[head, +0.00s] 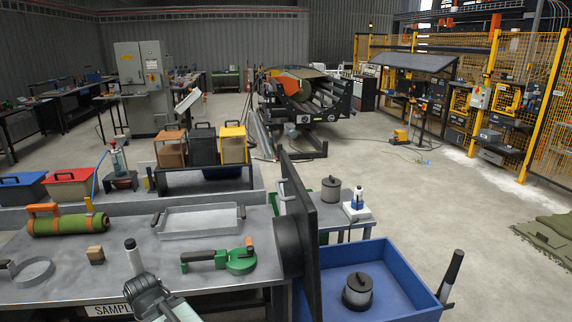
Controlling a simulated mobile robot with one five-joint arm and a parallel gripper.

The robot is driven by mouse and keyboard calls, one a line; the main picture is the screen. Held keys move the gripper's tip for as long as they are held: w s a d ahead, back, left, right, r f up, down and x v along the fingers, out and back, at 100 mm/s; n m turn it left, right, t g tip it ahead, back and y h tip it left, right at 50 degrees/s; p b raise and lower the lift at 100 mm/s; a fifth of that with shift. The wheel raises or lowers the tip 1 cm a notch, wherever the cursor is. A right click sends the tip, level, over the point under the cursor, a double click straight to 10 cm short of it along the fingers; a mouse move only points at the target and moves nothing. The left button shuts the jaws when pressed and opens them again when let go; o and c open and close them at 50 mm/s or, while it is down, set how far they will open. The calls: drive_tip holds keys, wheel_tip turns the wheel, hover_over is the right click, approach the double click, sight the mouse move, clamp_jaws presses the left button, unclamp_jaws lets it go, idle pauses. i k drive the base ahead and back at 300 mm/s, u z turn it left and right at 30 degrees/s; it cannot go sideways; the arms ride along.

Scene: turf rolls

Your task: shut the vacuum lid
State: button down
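A dark flat panel (297,190) stands upright along the left side of an open blue box (420,308), with a round black housing (290,246) on its left face. It looks like a lid standing open, but I cannot tell surely that it is the vacuum lid.
The grey bench (130,283) holds a green turf roll (68,220), a clear tray (200,221) and a green tool (219,261). A small table (340,222) with another canister (331,188) stands behind the box. Open floor (455,205) lies to the right.

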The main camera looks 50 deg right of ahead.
sight(296, 234)
drive_tip(key=u, duration=0.1)
drive_tip(key=i, duration=0.95)
drive_tip(key=z, duration=0.1)
